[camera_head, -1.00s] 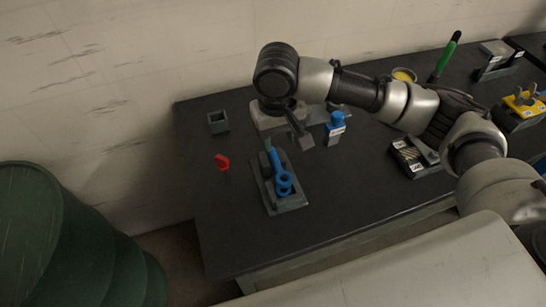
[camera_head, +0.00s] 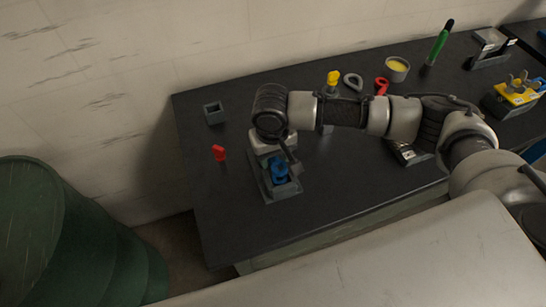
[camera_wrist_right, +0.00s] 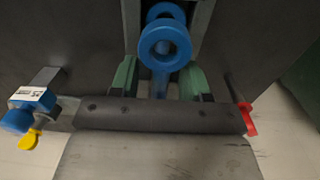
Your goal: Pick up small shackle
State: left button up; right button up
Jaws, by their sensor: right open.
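A blue part with ring-shaped ends (camera_head: 280,171) lies in a grey tray (camera_head: 284,194) on the dark table; I take it as the small shackle, though its full shape is hidden. In the right wrist view the blue part (camera_wrist_right: 165,43) runs down between my fingers, its ring toward the top. My right gripper (camera_wrist_right: 160,82) is open, with one green fingertip on each side of the blue part. No grip on it shows. My left gripper is not in view.
A red piece (camera_head: 219,153) stands left of the tray, with a grey square holder (camera_head: 214,113) behind it. A grey loop (camera_head: 352,82), a red part (camera_head: 381,86) and a yellow-filled cup (camera_head: 397,68) are farther right. The front-left table is clear.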

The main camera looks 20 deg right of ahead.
grip_shut()
jog(key=shift+r, duration=0.15)
